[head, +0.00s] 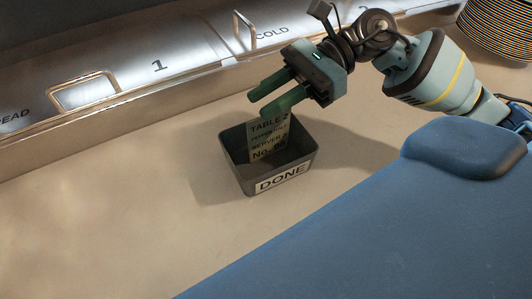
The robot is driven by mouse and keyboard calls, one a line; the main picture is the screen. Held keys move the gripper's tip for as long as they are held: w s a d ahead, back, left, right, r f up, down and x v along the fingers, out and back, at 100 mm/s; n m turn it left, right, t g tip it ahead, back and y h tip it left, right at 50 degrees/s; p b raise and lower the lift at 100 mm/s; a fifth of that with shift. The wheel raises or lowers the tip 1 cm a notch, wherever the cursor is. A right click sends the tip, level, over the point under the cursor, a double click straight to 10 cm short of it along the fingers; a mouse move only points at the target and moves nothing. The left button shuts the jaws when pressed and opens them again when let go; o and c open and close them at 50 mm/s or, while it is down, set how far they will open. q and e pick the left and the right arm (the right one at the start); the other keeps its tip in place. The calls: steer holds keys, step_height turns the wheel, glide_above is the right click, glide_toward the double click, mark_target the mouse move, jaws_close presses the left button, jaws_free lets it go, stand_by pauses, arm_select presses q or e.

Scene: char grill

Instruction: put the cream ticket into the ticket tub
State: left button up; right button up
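The cream ticket (268,140) stands tilted inside the dark grey ticket tub (306,165), which has a "DONE" label on its front. The ticket's printed face shows, with "TABLE 2" at the top and "SERVER" lower down. Its top edge rises above the tub's rear rim. My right gripper (259,103) is just above and behind the ticket, its two green fingers apart with a gap between them. Nothing shows in that gap. The ticket's lower edge is down in the tub. My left gripper is not in view.
A metal counter ledge (190,62) with handled lids marked "1" and "COLD" runs along the back. A stack of plates (498,28) stands at the top right. The beige counter (110,215) left of the tub is clear. My blue body fills the lower right.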

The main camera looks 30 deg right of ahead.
steer(key=b+v, duration=0.2)
steer(key=v, duration=0.5)
steer(key=shift+d, duration=0.3)
steer(key=shift+r, duration=0.15)
stand_by(0.4)
stand_by(0.6)
